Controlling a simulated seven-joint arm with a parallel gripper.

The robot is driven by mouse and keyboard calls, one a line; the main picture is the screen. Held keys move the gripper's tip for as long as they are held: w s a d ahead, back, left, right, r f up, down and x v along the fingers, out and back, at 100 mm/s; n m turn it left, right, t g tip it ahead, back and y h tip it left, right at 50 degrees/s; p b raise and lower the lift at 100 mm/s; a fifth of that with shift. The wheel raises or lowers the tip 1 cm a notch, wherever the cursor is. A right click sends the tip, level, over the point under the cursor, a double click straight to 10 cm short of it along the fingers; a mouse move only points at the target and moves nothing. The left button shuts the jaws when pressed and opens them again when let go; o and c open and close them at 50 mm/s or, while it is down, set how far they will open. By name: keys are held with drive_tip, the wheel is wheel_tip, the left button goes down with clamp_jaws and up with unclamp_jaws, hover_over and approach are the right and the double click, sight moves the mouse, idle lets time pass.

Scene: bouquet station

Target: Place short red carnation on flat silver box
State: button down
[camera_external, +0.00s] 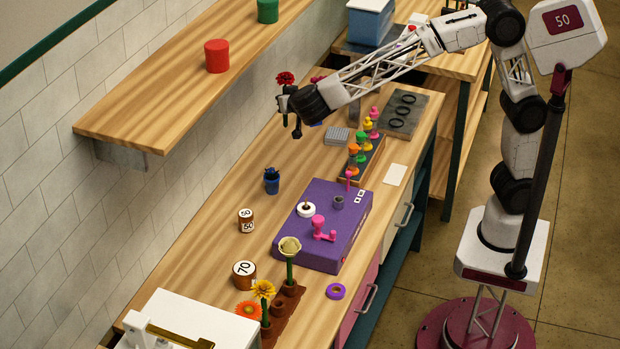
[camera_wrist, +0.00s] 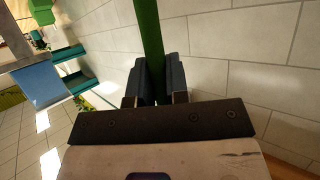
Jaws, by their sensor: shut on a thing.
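The short red carnation (camera_external: 286,77) is held upright above the workbench, in front of the tiled wall. My gripper (camera_external: 288,109) is shut on its stem below the bloom. In the wrist view the thick green stem (camera_wrist: 149,40) stands between the two dark fingers of my gripper (camera_wrist: 156,85); the bloom is out of that view. The flat silver box (camera_external: 336,136) lies on the workbench, below and to the right of my gripper, with a ribbed top. Its top looks empty.
A rack of colourful pegs (camera_external: 362,157) stands right of the box. A dark plate with rings (camera_external: 404,112) lies behind it. A purple box (camera_external: 322,225) and a dark blue pot (camera_external: 272,181) are nearer the front. A wooden shelf (camera_external: 150,108) juts out at left.

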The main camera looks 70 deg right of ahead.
drive_tip(key=s+d+m+g+h, duration=0.2)
drive_tip(key=s+d+m+g, duration=0.1)
drive_tip(key=d, duration=1.1)
drive_tip(key=s+d+m+g+h, duration=0.2)
drive_tip(key=s+d+m+g, duration=0.1)
drive_tip(key=d, duration=1.1)
wheel_tip(320, 180, down, 11)
drive_tip(key=shift+s+d+f+h, duration=0.2)
drive_tip(key=shift+s+d+h, duration=0.05)
drive_tip(key=shift+s+h, duration=0.05)
wheel_tip(320, 180, down, 6)
drive_tip(key=shift+f, duration=0.1)
drive_tip(key=shift+f, duration=1.85)
drive_tip(key=shift+f, duration=0.15)
